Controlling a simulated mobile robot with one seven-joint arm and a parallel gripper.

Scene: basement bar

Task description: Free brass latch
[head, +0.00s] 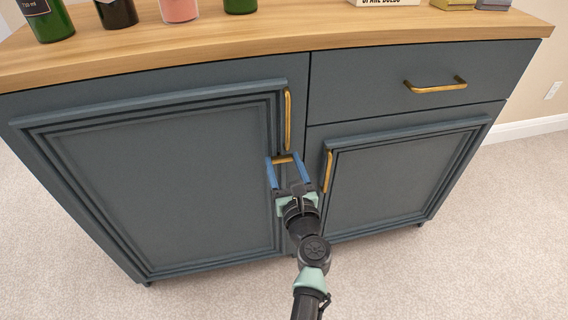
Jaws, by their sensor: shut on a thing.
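The gripper is shut on the brass latch. Parts of the latch are hidden by the fingers. The left door looks closed.
The smaller right door (405,185) has its own brass handle (328,171) close to my gripper. A drawer (390,85) with a brass handle (436,85) sits above it. Bottles (46,18) and boxes stand on the wooden top (270,42). Carpet (450,265) is clear in front.

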